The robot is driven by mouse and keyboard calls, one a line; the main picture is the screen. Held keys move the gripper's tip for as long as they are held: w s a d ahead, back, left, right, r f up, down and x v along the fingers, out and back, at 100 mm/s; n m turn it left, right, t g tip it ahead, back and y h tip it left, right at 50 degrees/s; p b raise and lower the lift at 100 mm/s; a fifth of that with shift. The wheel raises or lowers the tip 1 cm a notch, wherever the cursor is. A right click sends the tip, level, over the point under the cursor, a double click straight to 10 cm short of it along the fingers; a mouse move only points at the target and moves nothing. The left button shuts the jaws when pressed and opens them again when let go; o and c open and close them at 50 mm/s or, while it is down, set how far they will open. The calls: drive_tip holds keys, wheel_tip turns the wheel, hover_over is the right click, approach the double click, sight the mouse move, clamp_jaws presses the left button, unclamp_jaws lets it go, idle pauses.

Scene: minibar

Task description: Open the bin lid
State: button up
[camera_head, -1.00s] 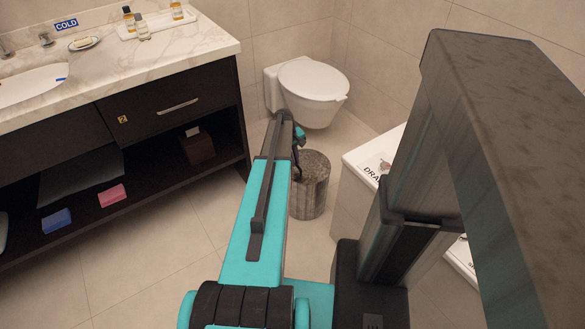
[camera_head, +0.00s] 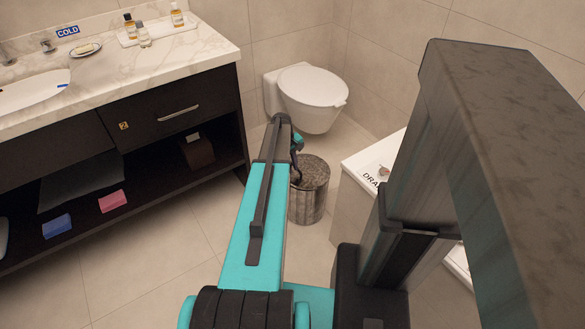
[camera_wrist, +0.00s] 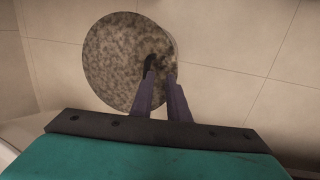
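The bin (camera_head: 310,205) is a mottled grey-brown cylinder standing on the floor in front of the toilet. Its round lid (camera_wrist: 112,62) fills the upper middle of the wrist view and looks closed. My gripper (camera_wrist: 160,70) reaches over the lid's right part. Its two dark fingers stand a little apart, with the lid's surface showing between them. A dark patch lies at the fingertips; I cannot tell whether it is a handle or a shadow, or whether the fingers touch the lid.
A white toilet (camera_head: 312,95) stands behind the bin. A white box-like unit (camera_head: 365,190) stands close on its right. A dark vanity (camera_head: 170,115) with a marble top is on the left. Tiled floor (camera_head: 170,240) is clear between the vanity and my arm.

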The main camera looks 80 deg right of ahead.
wheel_tip(320, 180, up, 14)
drive_tip(key=w+a+p, duration=0.1)
drive_tip(key=p, duration=0.7)
drive_tip(key=shift+w+a+p, duration=0.3)
drive_tip(key=shift+w+a, duration=0.1)
idle(1.4)
idle(0.5)
wheel_tip(320, 180, up, 14)
drive_tip(key=w, duration=0.2)
drive_tip(key=shift+a+f+p, duration=0.25)
drive_tip(key=shift+a+p, duration=0.05)
drive_tip(key=shift+a, duration=0.15)
idle(0.4)
idle(0.5)
